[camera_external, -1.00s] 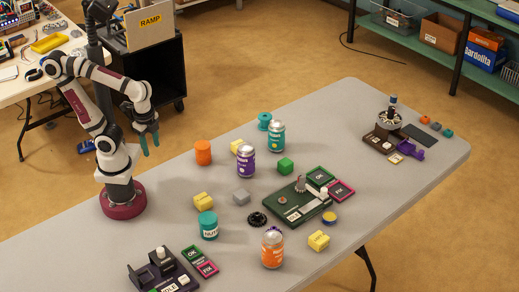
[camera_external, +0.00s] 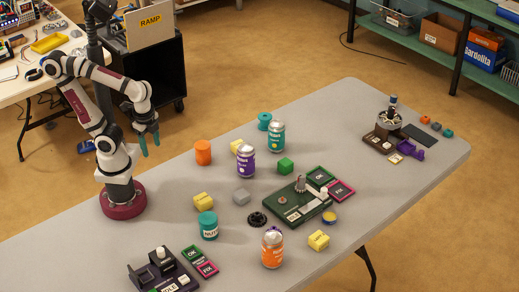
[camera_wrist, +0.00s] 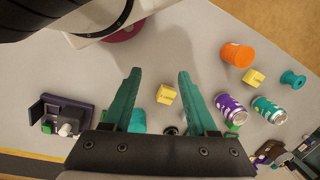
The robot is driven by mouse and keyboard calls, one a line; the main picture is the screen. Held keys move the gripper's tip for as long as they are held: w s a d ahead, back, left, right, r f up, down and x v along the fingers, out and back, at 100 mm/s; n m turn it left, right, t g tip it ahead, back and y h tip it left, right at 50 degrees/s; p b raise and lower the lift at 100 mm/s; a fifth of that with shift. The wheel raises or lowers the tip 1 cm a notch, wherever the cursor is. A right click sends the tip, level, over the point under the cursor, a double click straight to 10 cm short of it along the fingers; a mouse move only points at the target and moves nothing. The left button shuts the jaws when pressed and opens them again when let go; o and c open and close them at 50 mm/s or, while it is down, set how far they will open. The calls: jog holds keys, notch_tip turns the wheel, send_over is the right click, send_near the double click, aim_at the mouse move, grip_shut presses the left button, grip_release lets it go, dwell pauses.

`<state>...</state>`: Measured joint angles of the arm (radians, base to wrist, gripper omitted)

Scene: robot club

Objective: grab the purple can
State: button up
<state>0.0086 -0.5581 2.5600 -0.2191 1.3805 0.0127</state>
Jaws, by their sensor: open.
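The purple can (camera_external: 245,162) stands upright near the middle of the table, with a silver top and a white label band. It also shows in the wrist view (camera_wrist: 231,108), right of my gripper's fingers. My gripper (camera_external: 148,144) has teal fingers and hangs above the table's back edge, to the left of the can and well apart from it. In the wrist view my gripper (camera_wrist: 157,88) is open, with nothing between its fingertips.
A teal can (camera_external: 277,137) stands close behind and right of the purple can. An orange can (camera_external: 272,248) stands at the front.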

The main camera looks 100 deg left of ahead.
aim_at(253, 155)
jog(key=o, duration=0.6)
jog(key=w+a+f+n+t, duration=0.3)
jog(key=w+a+f, duration=0.1)
jog(key=w, duration=0.3)
jog(key=w+a+f+n+t+y, duration=0.1)
jog(key=w+a+f+n+t, duration=0.1)
jog(key=w+a+f, duration=0.3)
jog(key=w+a+f+n+t, duration=0.3)
jog(key=w+f, duration=0.4)
jog(key=w, duration=0.3)
jog(key=shift+w+a+n+t+y, duration=0.3)
jog(key=shift+a+t+y, duration=0.15)
jog(key=shift+a, duration=0.2)
jog(key=shift+w+a+f+n+t+y, duration=0.15)
jog(key=shift+a+n+t+y, duration=0.1)
jog(key=shift+a, duration=0.2)
jog(key=shift+s+a+f+n+t+y, duration=0.1)
jog(key=shift+a+n+t, duration=0.15)
jog(key=shift+a, duration=0.2)
jog(key=w+a, duration=0.1)
jog(key=w, duration=0.1)
jog(key=w+a+t, duration=0.1)
jog(key=w, duration=0.2)
jog(key=w+a+n+t+y, duration=0.1)
jog(key=w, duration=0.2)
jog(key=shift+w+a+f+t, duration=0.15)
jog(key=shift+a+t, duration=0.1)
